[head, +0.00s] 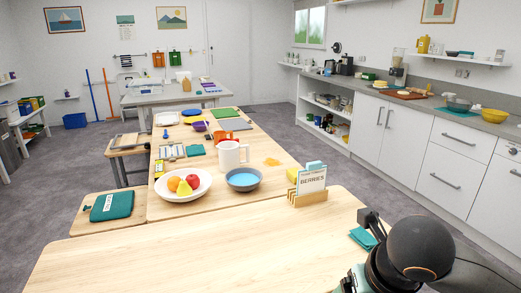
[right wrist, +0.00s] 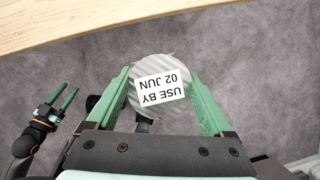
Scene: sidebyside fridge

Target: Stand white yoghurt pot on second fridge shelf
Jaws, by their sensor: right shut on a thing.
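The white yoghurt pot (right wrist: 160,66) is between the green fingers of my right gripper (right wrist: 159,78) in the right wrist view. Its round pale top faces the camera and carries a white label reading "USE BY 02 JUN", upside down in the picture. The right gripper is shut on the pot, held over the grey floor and apart from the wooden table edge. My left gripper (right wrist: 60,98) shows at the left of that view, its two green fingers apart and empty. The pot is not seen in the head view. No fridge or shelf of it shows in either view.
A wooden table (head: 150,262) fills the near area, mostly bare. A white counter (head: 402,128) runs along the right; grey floor lies between.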

